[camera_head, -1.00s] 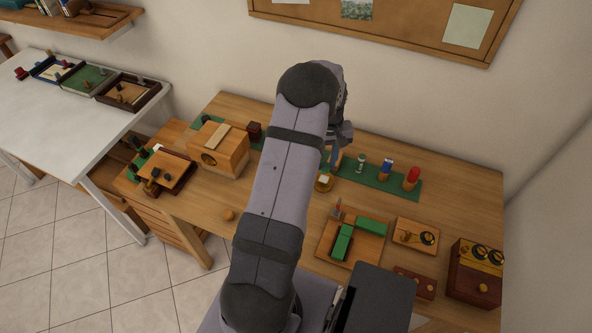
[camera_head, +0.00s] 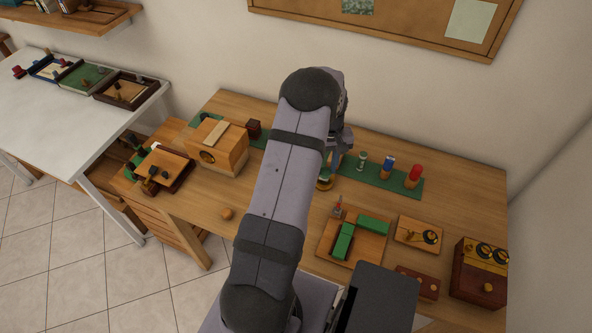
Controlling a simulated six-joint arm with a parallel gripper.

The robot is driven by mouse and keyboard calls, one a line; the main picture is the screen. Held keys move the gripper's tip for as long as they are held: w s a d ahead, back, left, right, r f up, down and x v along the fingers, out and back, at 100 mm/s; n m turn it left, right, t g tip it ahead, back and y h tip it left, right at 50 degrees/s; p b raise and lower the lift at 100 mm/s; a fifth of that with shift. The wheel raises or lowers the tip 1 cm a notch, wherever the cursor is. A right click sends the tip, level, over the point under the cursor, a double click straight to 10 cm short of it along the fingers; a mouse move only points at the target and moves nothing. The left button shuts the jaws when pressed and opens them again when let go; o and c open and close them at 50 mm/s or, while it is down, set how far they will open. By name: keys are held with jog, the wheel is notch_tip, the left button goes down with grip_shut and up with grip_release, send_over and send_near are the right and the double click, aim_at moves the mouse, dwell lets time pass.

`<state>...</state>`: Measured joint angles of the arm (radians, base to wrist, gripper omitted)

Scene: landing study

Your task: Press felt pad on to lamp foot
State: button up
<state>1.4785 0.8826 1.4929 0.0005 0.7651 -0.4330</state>
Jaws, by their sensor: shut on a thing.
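A small round brass-coloured piece (camera_head: 324,184), which looks like the lamp foot, sits on the wooden table (camera_head: 282,212) just left of the green mat's near end. My gripper (camera_head: 329,163) is low, right above this piece, and my arm hides part of it. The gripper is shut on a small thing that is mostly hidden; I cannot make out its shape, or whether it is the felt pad. I cannot tell whether it touches the brass piece.
The green mat (camera_head: 378,177) holds several small upright pieces, one red-topped (camera_head: 414,176). A wooden box with a round hole (camera_head: 218,148) stands left. A tray with green blocks (camera_head: 325,246) and a dark red box (camera_head: 478,272) stand at right front. A small ball (camera_head: 227,214) lies in mostly clear space.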

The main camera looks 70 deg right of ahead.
aim_at(325, 171)
jog(key=shift+f+b, duration=0.5)
jog(key=shift+f, duration=0.35)
dwell(0.9)
jog(key=o, duration=1.1)
notch_tip(325, 171, up, 6)
jog(key=shift+r+b, duration=0.15)
jog(key=shift+b, duration=0.95)
jog(key=shift+r, duration=0.55)
jog(key=shift+w, duration=0.1)
